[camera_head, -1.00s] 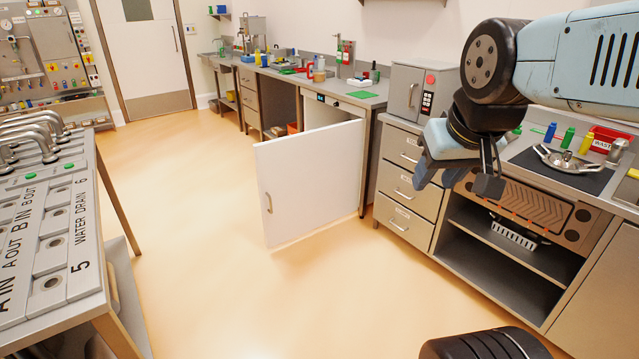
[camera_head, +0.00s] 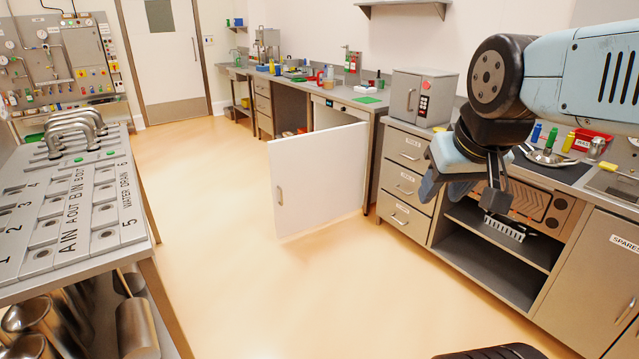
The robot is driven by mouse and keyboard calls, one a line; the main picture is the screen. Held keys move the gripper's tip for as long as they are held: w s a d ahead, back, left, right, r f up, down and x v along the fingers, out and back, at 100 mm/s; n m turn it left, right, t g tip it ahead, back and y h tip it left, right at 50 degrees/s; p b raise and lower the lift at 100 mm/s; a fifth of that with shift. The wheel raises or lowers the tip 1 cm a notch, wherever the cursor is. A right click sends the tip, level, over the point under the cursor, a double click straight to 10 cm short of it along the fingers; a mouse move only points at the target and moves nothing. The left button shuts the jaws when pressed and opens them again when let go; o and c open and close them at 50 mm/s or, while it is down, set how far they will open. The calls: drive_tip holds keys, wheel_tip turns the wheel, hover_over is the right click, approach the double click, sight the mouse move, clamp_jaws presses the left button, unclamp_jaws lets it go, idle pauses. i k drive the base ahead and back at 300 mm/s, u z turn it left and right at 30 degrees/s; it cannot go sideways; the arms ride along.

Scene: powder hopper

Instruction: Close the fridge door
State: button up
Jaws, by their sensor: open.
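The fridge door (camera_head: 322,180) is a white panel that stands wide open, swung out from under the counter into the aisle. Its small handle (camera_head: 280,196) is near its left edge. The hinged edge is at the right, by the drawer unit. The fridge body (camera_head: 338,118) shows only in part above the door; its interior is mostly hidden behind the panel. My gripper (camera_head: 458,200) hangs at the right, in front of the drawers and open shelf as seen here. Its fingers are apart and empty, and it is clear of the door.
A drawer unit (camera_head: 402,180) stands right of the door, with a grey boxy appliance (camera_head: 422,98) on the counter above. A labelled bench (camera_head: 75,205) fills the left side. The tan floor (camera_head: 225,260) between is clear.

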sight(317, 178)
drive_tip(key=u, duration=0.3)
drive_tip(key=i, duration=1.65)
drive_tip(key=z, duration=0.25)
drive_tip(key=k, duration=0.6)
drive_tip(key=u, duration=0.3)
drive_tip(key=i, duration=1.5)
